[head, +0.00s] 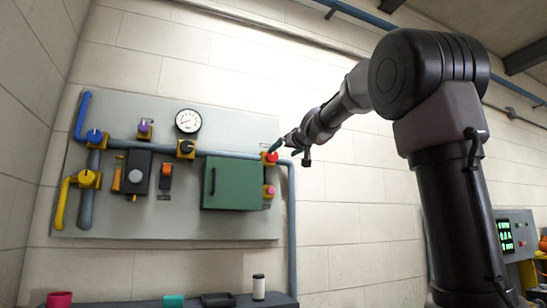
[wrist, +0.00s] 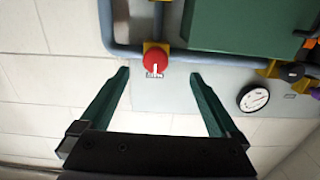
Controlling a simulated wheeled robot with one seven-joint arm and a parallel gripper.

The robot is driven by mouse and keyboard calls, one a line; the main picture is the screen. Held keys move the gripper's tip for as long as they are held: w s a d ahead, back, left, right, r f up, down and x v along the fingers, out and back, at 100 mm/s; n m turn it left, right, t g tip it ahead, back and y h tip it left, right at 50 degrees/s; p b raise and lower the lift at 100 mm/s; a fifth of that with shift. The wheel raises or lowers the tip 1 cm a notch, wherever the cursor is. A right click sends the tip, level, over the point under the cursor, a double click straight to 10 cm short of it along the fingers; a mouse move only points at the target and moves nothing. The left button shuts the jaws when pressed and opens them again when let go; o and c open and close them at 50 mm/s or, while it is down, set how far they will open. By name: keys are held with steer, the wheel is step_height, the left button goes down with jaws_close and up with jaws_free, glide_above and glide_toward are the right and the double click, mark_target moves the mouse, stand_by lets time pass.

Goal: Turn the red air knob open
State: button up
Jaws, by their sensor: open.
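The red air knob (wrist: 156,61) is round, with a small white mark on its face, and sits on a yellow fitting on the grey pipe in the wrist view. In the head view the red knob (head: 272,157) is at the right end of the panel, by the green cabinet's upper right corner. My gripper (wrist: 158,72) is open, its two green fingers spread to either side of the knob, which appears between and just beyond the fingertips. I cannot tell how far apart they are in depth. In the head view my gripper (head: 277,148) is right at the knob.
The green cabinet (head: 231,181) is beside the knob, with a pink-red knob (head: 268,190) below. A pressure gauge (head: 188,121), blue knob (head: 94,136) and yellow valve (head: 88,179) are farther left. A shelf (head: 190,302) holds small items. Bare wall is right of the panel.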

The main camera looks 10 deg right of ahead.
mark_target(273, 155)
steer(key=shift+d+r+x, duration=0.1)
steer(key=shift+r+x, duration=0.2)
steer(key=shift+x, duration=1.6)
steer(key=shift+d+r+x, duration=0.1)
steer(key=shift+r+x, duration=0.2)
steer(key=shift+x, duration=1.55)
steer(key=shift+d+r+x, duration=0.1)
steer(key=shift+r+x, duration=0.2)
steer(key=shift+x, duration=1.6)
steer(key=c, duration=1.4)
steer(key=shift+o, duration=0.2)
